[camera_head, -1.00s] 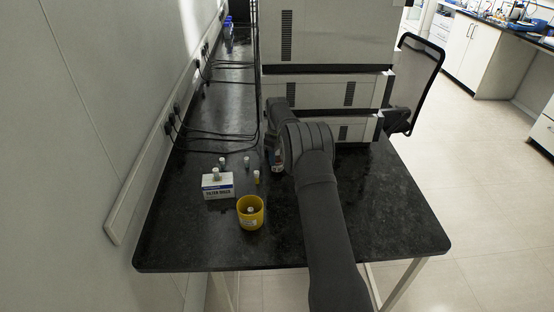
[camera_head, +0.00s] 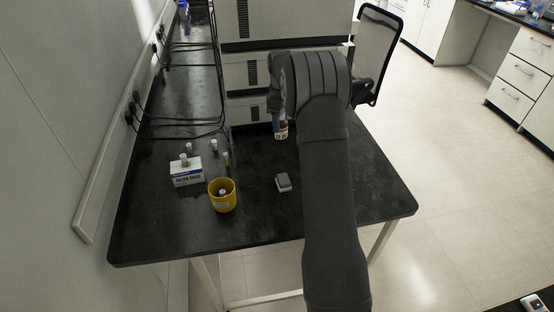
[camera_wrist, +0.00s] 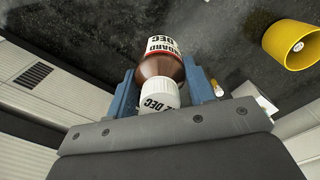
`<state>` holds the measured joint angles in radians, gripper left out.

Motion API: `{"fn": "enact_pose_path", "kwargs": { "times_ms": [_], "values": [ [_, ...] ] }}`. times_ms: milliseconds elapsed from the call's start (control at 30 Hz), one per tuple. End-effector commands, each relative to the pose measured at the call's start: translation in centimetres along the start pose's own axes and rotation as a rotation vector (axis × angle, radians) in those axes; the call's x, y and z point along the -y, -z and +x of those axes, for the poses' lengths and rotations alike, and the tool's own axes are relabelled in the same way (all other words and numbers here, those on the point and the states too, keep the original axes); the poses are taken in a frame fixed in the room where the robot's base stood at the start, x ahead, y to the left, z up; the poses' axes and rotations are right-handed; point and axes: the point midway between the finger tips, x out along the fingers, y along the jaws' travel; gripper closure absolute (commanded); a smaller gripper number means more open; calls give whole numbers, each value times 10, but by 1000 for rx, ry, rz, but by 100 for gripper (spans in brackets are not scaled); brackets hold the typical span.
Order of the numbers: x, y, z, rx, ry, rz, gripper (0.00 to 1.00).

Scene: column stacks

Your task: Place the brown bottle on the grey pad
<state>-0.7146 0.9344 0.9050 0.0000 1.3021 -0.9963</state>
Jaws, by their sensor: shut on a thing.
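The brown bottle (camera_wrist: 158,68) has a white cap and a white label with dark lettering and a red band. My gripper (camera_wrist: 160,92) is shut on it, with a blue finger on each side. In the head view the bottle (camera_head: 281,130) hangs below my gripper, which is mostly hidden by my arm. The bottle appears to be held above the bench. A small block with a grey top (camera_head: 283,182), probably the grey pad, sits on the dark bench in front of the bottle and apart from it. I cannot make out the pad in the wrist view.
A yellow cup (camera_head: 222,196) with a small item inside stands left of the pad. A white labelled box (camera_head: 187,173) and several small vials are further left. Large equipment (camera_head: 247,75) stands behind the bottle.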

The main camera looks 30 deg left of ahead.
Motion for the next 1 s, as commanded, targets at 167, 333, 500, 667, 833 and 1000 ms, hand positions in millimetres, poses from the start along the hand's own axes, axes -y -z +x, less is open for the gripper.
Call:
{"fn": "enact_pose_path", "kwargs": {
  "times_ms": [167, 333, 500, 667, 833, 1000],
  "values": [
    [20, -56, -17, -1, -1, 43, 79],
    [49, -109, -27, -1, -1, 84, 79],
    [79, -151, -31, 0, 0, 117, 79],
    [98, -173, -32, 0, 0, 135, 79],
    [106, -174, -27, 0, 0, 140, 79],
    [107, -140, -6, 1, 3, 136, 79]
  ]
}}
